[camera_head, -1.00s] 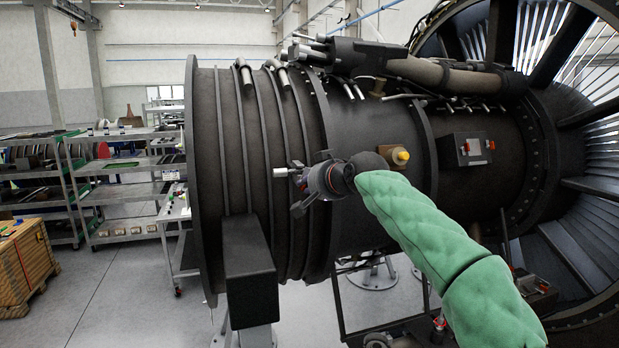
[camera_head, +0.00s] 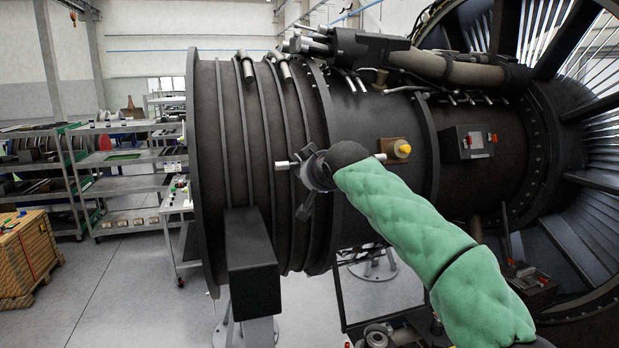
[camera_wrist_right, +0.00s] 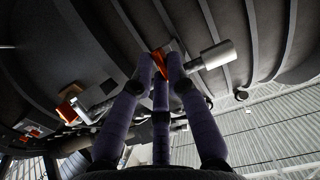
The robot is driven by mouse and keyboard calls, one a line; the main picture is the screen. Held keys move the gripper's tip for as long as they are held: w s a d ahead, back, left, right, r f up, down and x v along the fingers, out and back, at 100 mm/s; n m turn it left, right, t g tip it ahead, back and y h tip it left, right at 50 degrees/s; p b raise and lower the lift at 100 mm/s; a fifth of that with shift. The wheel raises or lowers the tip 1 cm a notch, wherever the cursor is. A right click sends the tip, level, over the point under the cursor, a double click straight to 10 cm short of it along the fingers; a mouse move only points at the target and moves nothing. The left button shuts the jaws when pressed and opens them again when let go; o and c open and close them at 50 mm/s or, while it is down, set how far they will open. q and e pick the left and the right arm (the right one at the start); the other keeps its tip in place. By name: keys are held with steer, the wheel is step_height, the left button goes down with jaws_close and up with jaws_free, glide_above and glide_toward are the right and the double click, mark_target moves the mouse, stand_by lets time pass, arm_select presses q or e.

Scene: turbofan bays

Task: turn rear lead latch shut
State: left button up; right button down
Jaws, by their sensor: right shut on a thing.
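My right gripper (camera_head: 300,168) is at the near side of the dark engine casing (camera_head: 370,120), at the end of the green-sleeved arm. In the right wrist view its fingers (camera_wrist_right: 162,68) come together on a small orange piece, seemingly the latch handle (camera_wrist_right: 160,60), which they partly hide. A pale metal cylinder (camera_wrist_right: 212,57) sticks out beside the fingertips; it also shows left of the gripper in the head view (camera_head: 282,165). A second orange-and-grey latch (camera_wrist_right: 68,108) sits farther left in the wrist view. My left gripper is not in view.
A yellow-capped fitting (camera_head: 402,148) and a box with red parts (camera_head: 467,142) are on the casing right of the gripper. A dark support block (camera_head: 252,250) stands below left. Shelves (camera_head: 125,185) and a wooden crate (camera_head: 25,255) are at far left.

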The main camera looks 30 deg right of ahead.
steer(key=shift+f, duration=0.15)
steer(key=c, duration=1.2)
jaws_free()
steer(key=v, duration=1.2)
